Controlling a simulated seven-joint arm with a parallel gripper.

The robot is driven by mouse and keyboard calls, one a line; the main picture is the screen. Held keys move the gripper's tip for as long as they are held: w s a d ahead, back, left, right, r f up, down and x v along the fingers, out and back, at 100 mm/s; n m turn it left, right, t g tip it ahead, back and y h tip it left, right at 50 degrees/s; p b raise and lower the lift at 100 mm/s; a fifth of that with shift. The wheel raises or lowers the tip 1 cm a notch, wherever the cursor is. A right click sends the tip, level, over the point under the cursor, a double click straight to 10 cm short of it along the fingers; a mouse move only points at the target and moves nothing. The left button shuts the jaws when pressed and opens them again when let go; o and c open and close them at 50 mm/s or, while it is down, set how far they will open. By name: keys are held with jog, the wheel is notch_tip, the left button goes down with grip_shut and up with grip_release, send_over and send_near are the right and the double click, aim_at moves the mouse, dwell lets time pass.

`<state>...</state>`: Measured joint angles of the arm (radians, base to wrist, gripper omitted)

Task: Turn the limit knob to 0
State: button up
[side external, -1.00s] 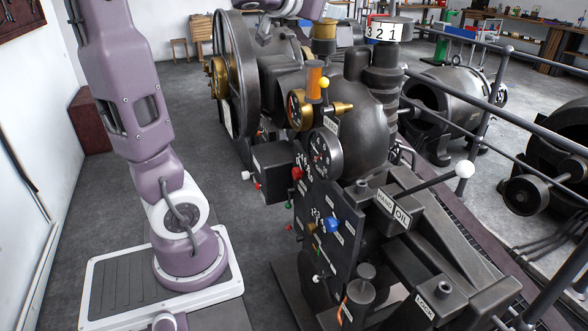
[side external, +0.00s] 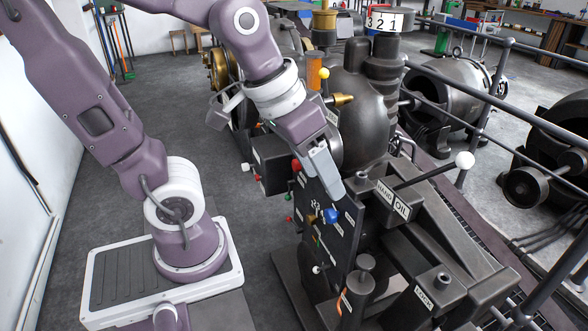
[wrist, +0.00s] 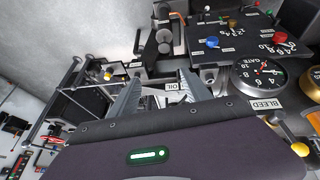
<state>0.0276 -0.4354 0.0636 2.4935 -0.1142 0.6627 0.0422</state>
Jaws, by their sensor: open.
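The black control panel (side external: 318,212) carries a red knob (side external: 297,165), a blue knob (side external: 331,215) and a small brass pointer knob (side external: 312,219). I cannot read which one is labelled limit. In the wrist view my gripper (wrist: 158,98) is open, fingers apart and empty, below the knobs.
A GATE gauge (wrist: 259,78) and a BLEED label (wrist: 262,104) are close to my gripper. A lever with a white ball (side external: 464,160) rises beside the HAND OIL labels (side external: 392,200). A yellow-ball lever (side external: 324,73) stands above. Open floor lies left of the machine.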

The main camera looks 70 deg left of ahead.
jog(key=w+a+f+n+g+y, duration=0.1)
jog(key=w+a+f+n, duration=0.15)
jog(key=w+f, duration=0.4)
jog(key=w+a+f+n+g+y, duration=0.1)
jog(key=w+a+f, duration=0.25)
jog(key=f, duration=0.55)
jog(key=m+t+y, duration=1)
jog(key=m+y, duration=0.2)
jog(key=m, duration=0.3)
send_near(295, 167)
jog(key=x, duration=0.9)
jog(key=shift+w+a+f, duration=0.15)
jog(key=shift+a, duration=0.15)
